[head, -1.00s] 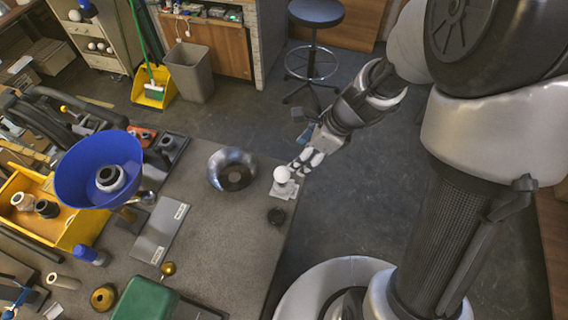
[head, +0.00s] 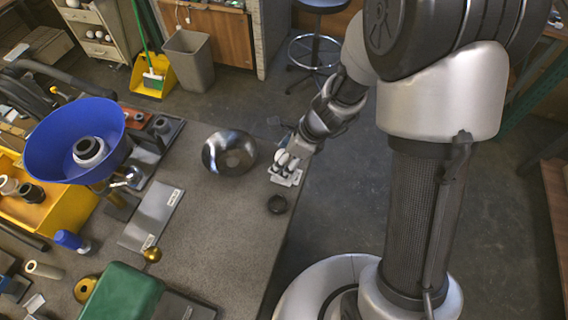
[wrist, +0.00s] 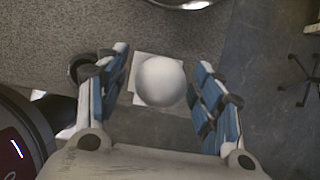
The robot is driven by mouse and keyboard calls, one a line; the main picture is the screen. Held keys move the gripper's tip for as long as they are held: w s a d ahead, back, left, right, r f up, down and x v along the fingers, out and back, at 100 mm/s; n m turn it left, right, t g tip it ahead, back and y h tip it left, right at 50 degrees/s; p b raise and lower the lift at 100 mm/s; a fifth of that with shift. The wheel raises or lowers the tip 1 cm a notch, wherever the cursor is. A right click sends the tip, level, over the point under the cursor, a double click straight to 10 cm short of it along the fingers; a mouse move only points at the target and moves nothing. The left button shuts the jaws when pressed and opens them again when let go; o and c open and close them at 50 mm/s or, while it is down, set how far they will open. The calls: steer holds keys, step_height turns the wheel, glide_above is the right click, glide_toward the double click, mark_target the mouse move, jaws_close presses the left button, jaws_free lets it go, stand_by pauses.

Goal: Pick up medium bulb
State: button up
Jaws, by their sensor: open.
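A round white bulb (wrist: 161,81) stands on a small pale square plate (wrist: 146,60) on the bench top, seen in the wrist view. My gripper (wrist: 163,86) is open, with one blue-and-grey finger on each side of the bulb and a gap showing on both sides. In the head view my gripper (head: 288,166) is at the right edge of the bench, over the pale plate (head: 287,177). There its fingers largely hide the bulb.
A shiny metal bowl-shaped shade (head: 229,153) lies left of my gripper. A small black ring (head: 277,204) sits close by in front. A blue shade (head: 76,140), a yellow tray (head: 75,213) and a green box (head: 122,294) are further left.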

steer(key=shift+f, duration=0.1)
steer(key=c, duration=1)
